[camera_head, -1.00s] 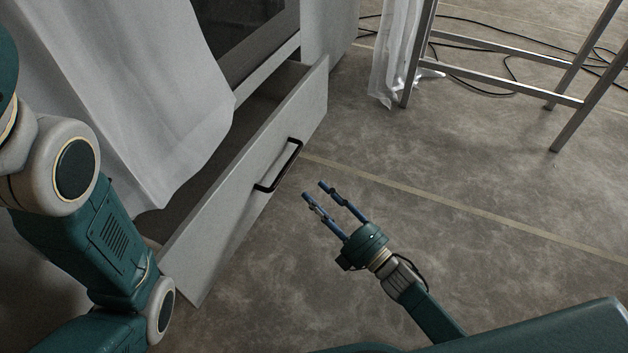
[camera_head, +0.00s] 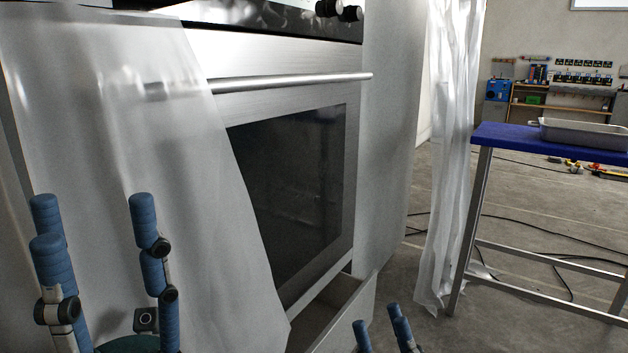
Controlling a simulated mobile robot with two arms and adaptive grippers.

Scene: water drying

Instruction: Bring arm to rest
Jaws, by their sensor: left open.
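My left gripper (camera_head: 97,222) is large and near at the lower left. Its blue fingers are wide apart with nothing between them, in front of the translucent sheet (camera_head: 185,225). My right gripper (camera_head: 380,323) shows only its blue fingertips at the bottom edge, just right of the drawer. These tips are apart with nothing seen between them; the rest of that arm is out of frame. The drawer (camera_head: 345,312) under the oven stands pulled out; its handle is not in view.
The oven (camera_head: 290,190) has a steel bar handle (camera_head: 290,82) and a shut door, partly draped by the sheet. A blue-topped table (camera_head: 500,140) with a metal tray (camera_head: 585,134) stands at the right. Cables (camera_head: 520,257) lie on the floor. Another plastic sheet hangs beyond the oven (camera_head: 450,150).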

